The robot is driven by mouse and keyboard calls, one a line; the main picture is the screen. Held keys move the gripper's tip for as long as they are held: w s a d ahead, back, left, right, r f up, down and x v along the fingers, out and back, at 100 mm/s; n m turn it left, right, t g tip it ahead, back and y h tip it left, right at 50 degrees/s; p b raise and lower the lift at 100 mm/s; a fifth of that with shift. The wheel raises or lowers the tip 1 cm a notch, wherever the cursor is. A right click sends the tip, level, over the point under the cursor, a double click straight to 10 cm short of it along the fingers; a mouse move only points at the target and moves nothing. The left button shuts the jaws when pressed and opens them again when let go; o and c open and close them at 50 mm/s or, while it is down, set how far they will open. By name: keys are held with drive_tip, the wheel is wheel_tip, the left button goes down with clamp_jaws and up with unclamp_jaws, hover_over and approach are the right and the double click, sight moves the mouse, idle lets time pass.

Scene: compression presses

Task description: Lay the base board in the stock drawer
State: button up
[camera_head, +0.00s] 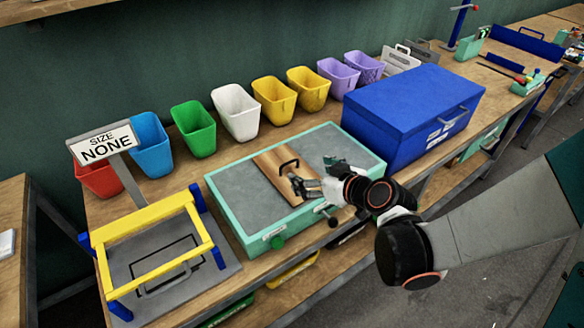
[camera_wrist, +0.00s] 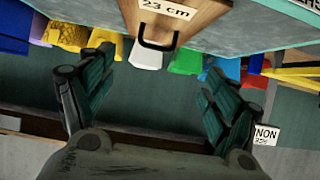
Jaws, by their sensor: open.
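The base board (camera_head: 270,170) is a wooden plank with a dark bar handle (camera_head: 288,164). It lies on the grey top of a teal-framed tray (camera_head: 227,183). In the wrist view the board (camera_wrist: 194,28) carries a "23 cm" label, and its handle (camera_wrist: 158,46) shows between and beyond the fingertips. My gripper (camera_head: 320,177) is open and empty near the board's handle side; its spread fingers (camera_wrist: 159,64) hold nothing. A blue chest (camera_head: 400,110) with a grey handle and pale labels stands right of the tray; I cannot tell whether it is the stock drawer.
A yellow and blue frame (camera_head: 150,232) with a "SIZE NONE" sign (camera_head: 107,145) stands to the left. Several coloured bins, including a white one (camera_head: 236,108), line the back wall. A green knob (camera_head: 277,242) is at the tray's front. Floor is free in front of the bench.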

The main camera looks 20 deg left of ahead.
sight(290, 163)
drive_tip(key=b+x, duration=0.1)
drive_tip(key=x, duration=0.6)
drive_tip(key=shift+w+b, duration=0.1)
drive_tip(key=shift+b, duration=0.3)
drive_tip(key=shift+w+b+x, duration=0.25)
drive_tip(key=shift+b+x, duration=0.9)
drive_tip(key=shift+x, duration=1.95)
drive_tip(key=shift+d+r, duration=0.15)
drive_tip(key=shift+r, duration=0.15)
drive_tip(key=c, duration=1.3)
